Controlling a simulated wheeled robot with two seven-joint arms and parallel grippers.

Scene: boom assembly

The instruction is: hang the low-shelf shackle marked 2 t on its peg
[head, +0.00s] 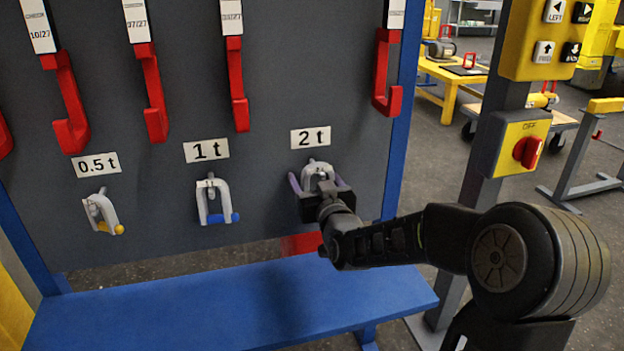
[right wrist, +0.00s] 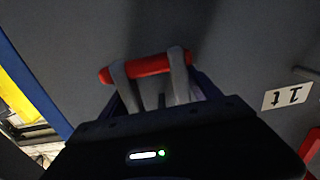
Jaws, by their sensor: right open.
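The 2 t shackle (head: 318,170) is a grey bow at the board below the 2 t label (head: 310,137). Its bow is at the peg (head: 312,161), seemingly hanging over it; the exact contact is hard to see. Its red pin (right wrist: 149,68) and grey legs show in the right wrist view. My right gripper (head: 318,184) is open, with its fingers on either side of the shackle; it also shows in the right wrist view (right wrist: 162,92). The gripper hides the shackle's lower part in the head view. My left gripper is not in view.
A shackle with a blue pin (head: 213,200) hangs under the 1 t label, and one with a yellow pin (head: 101,212) under 0.5 t. Red hooks (head: 386,72) hang above. The visible top of the blue low shelf (head: 200,306) is clear. A blue post (head: 399,130) stands right of the board.

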